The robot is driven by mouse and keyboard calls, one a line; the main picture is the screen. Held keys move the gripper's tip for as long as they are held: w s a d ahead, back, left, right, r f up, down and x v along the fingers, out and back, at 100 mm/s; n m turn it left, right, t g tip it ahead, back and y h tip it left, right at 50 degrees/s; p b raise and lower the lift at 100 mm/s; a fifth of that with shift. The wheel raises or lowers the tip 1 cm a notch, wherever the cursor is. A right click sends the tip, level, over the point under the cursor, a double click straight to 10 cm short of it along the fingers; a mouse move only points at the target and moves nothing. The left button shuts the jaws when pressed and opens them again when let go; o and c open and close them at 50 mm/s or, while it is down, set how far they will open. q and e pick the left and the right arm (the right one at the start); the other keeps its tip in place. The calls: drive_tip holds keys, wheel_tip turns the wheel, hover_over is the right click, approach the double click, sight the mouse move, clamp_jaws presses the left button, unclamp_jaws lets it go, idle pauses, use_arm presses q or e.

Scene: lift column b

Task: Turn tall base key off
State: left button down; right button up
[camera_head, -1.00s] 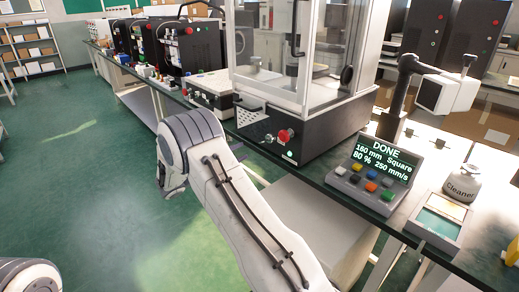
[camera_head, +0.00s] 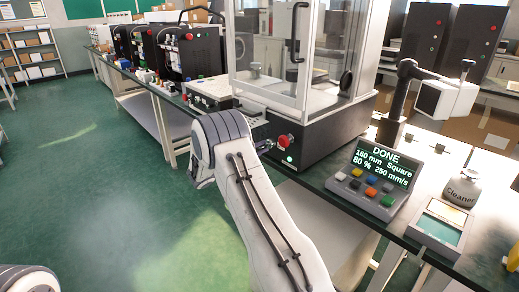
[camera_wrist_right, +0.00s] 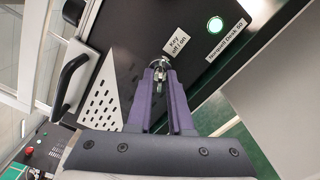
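In the right wrist view a silver key switch (camera_wrist_right: 159,66) sits on the black base panel of the tall glass-walled machine, by a white label (camera_wrist_right: 175,44) reading "Key off / on". The two purple fingers of my right gripper (camera_wrist_right: 161,76) stand one on each side of the key, with metal showing in the narrow gap between them. Whether they press on it I cannot tell. In the head view the machine's black base (camera_head: 330,138) shows, but my right arm hides the key and gripper. My left gripper is out of view.
Near the key are a black handle (camera_wrist_right: 74,77), a perforated plate (camera_wrist_right: 101,104) and a lit green button (camera_wrist_right: 215,25). In the head view a red knob (camera_head: 283,141) is on the base's front. A "DONE" console (camera_head: 377,180) and a Cleaner bottle (camera_head: 462,188) stand right.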

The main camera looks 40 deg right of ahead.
clamp_jaws()
drive_tip(key=shift+n, duration=0.4)
drive_tip(key=n+p, duration=0.4)
drive_tip(key=n, duration=0.2)
drive_tip(key=shift+r, duration=0.15)
drive_tip(key=shift+n+p, duration=1.5)
drive_tip(key=shift+n, duration=1.2)
drive_tip(key=shift+f, duration=0.2)
drive_tip(key=shift+o, duration=2.4)
unclamp_jaws()
